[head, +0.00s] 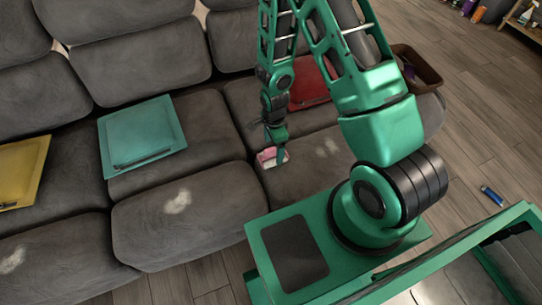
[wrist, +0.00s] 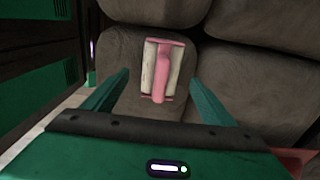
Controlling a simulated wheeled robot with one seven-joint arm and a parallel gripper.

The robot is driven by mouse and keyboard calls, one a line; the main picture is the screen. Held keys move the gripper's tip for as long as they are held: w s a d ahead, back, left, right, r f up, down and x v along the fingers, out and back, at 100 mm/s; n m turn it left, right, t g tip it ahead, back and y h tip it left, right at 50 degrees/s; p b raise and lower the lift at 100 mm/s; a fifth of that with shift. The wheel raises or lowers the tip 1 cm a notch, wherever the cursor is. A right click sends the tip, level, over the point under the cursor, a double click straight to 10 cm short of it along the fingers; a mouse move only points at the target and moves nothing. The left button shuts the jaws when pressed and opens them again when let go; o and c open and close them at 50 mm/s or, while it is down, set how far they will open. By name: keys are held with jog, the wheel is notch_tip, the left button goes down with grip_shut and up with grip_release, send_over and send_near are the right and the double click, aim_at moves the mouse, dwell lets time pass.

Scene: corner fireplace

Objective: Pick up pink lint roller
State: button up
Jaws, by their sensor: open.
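The pink lint roller (head: 268,157) lies on a grey sofa seat cushion, just under my gripper (head: 276,150) in the head view. In the wrist view the lint roller (wrist: 161,70) shows a pink handle between pale sides with pink ends. It lies ahead of and between the two green fingers of my gripper (wrist: 158,85). The fingers are apart and nothing is held between them. In the head view, part of the roller is hidden behind a finger.
A teal tray (head: 170,158) with a dark object, a yellow tray (head: 12,190) and a red tray (head: 325,90) rest on the sofa (head: 190,215). A brown bin (head: 425,75) stands behind my arm. A blue item (head: 492,196) lies on the wooden floor.

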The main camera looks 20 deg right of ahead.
aim_at(273, 153)
jog(key=shift+w+f, duration=0.1)
jog(key=shift+f, duration=2.4)
jog(key=c, duration=1.3)
jog(key=shift+r, duration=0.15)
jog(key=shift+a+r, duration=0.1)
jog(key=shift+r, duration=0.45)
jog(key=r, duration=0.2)
jog(key=a+r, duration=0.1)
jog(key=shift+s+r, duration=0.25)
jog(key=shift+s, duration=0.05)
jog(key=s+a+r, duration=0.5)
jog(key=a+r, duration=0.1)
jog(key=a, duration=0.3)
jog(key=shift+s, duration=0.2)
